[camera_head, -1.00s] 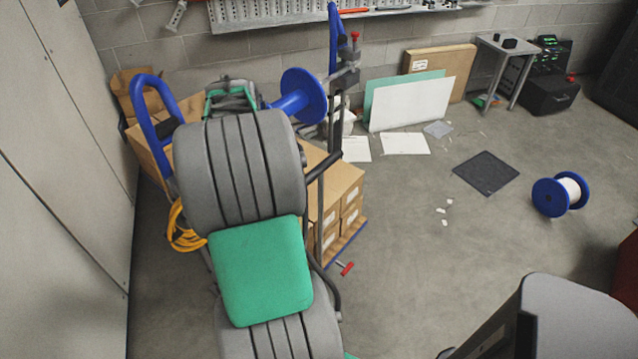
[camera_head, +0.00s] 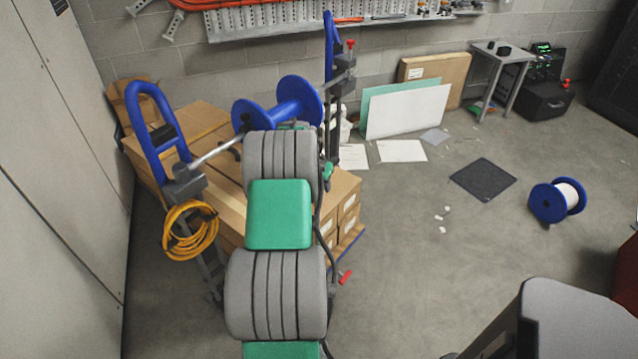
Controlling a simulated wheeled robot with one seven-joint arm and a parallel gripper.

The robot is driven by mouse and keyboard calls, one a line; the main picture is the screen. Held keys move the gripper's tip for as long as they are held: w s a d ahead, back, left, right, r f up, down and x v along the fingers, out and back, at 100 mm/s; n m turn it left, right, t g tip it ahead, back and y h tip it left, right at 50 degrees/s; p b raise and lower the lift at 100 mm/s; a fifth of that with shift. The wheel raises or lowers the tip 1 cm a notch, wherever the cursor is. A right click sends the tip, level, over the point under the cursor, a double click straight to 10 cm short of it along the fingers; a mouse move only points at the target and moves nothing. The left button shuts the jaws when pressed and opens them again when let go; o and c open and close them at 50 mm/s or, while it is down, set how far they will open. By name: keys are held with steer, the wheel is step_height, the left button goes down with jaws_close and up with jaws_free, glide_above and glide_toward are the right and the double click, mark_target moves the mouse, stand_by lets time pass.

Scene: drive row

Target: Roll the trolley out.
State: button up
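A trolley with a blue-edged deck (camera_head: 352,238) stands left of centre, loaded with cardboard boxes (camera_head: 345,205). A red pedal-like part (camera_head: 345,277) sticks out low near its front right. Blue looped uprights (camera_head: 150,115) rise at its left and behind it; a metal bar with a blue spool (camera_head: 287,108) runs between them. I cannot tell whether these belong to the trolley or to a separate stand. My grey and green arm reaches forward over the boxes and covers the middle of the load. My gripper is hidden beyond the arm, so its contact with the trolley cannot be seen.
A yellow coiled cable (camera_head: 190,232) hangs at the left near tall cabinets (camera_head: 60,200). A blue reel (camera_head: 558,200) and dark mat (camera_head: 483,179) lie on the floor to the right. Boards (camera_head: 405,112) lean on the back wall. The floor right of the trolley is mostly clear.

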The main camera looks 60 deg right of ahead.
jaws_close()
stand_by(0.4)
stand_by(1.0)
